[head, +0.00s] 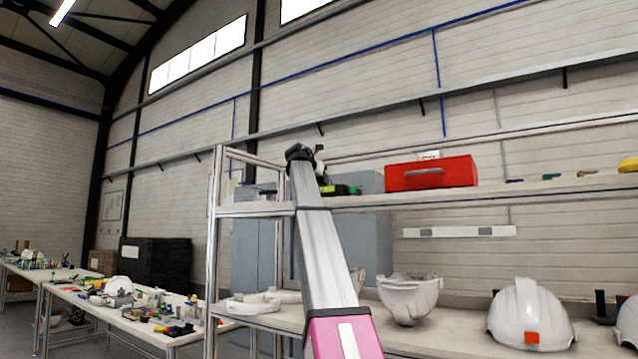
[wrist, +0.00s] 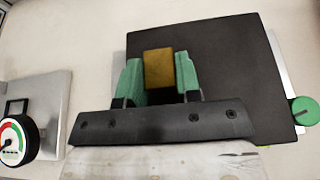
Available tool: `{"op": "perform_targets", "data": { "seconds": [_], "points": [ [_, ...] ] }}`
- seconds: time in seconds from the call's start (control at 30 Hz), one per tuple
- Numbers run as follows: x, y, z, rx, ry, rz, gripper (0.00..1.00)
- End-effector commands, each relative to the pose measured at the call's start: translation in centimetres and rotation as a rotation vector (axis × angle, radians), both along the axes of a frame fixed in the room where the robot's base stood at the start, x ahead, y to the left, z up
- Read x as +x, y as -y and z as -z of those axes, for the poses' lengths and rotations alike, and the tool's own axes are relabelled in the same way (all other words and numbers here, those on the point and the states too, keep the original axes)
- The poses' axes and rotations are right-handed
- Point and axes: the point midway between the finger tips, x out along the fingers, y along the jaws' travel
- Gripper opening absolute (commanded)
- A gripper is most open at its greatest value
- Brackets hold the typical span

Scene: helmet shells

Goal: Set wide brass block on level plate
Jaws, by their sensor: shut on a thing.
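A brass block (wrist: 158,68) sits between the green fingers of my gripper (wrist: 158,82), which are shut on it. Under the block in the wrist view is a broad dark plate (wrist: 220,55) with a green round knob (wrist: 305,110) at its right edge. I cannot tell if the block touches the plate. In the head view my gripper (head: 303,154) is small, at the upper shelf, and the block cannot be made out there.
A metal plate with a round dial gauge (wrist: 14,140) lies left of the dark plate. A red toolbox (head: 431,173) stands on the upper shelf (head: 520,193) to the right. White helmet shells (head: 528,312) stand on the lower shelf. Cluttered tables (head: 125,322) are at left.

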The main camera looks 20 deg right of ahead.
Motion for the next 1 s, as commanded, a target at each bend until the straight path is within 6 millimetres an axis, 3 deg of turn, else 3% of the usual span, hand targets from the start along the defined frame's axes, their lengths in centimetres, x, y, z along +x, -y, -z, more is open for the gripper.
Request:
{"op": "perform_targets", "data": {
  "seconds": [0.2,0.23,0.3,0.67,1.0],
  "points": [
    [0.1,0.0,0.1,-0.001,0.001,0.0,0.0],
    [0.1,0.0,0.1,0.0,0.0,0.0,0.41],
    [0.1,0.0,0.1,0.0,0.0,0.0,0.57],
    [-0.1,-0.3,-0.2,-0.001,0.001,0.0,0.57],
    [-3.4,-4.5,-2.3,0.0,0.001,-0.002,0.57]
  ]
}}
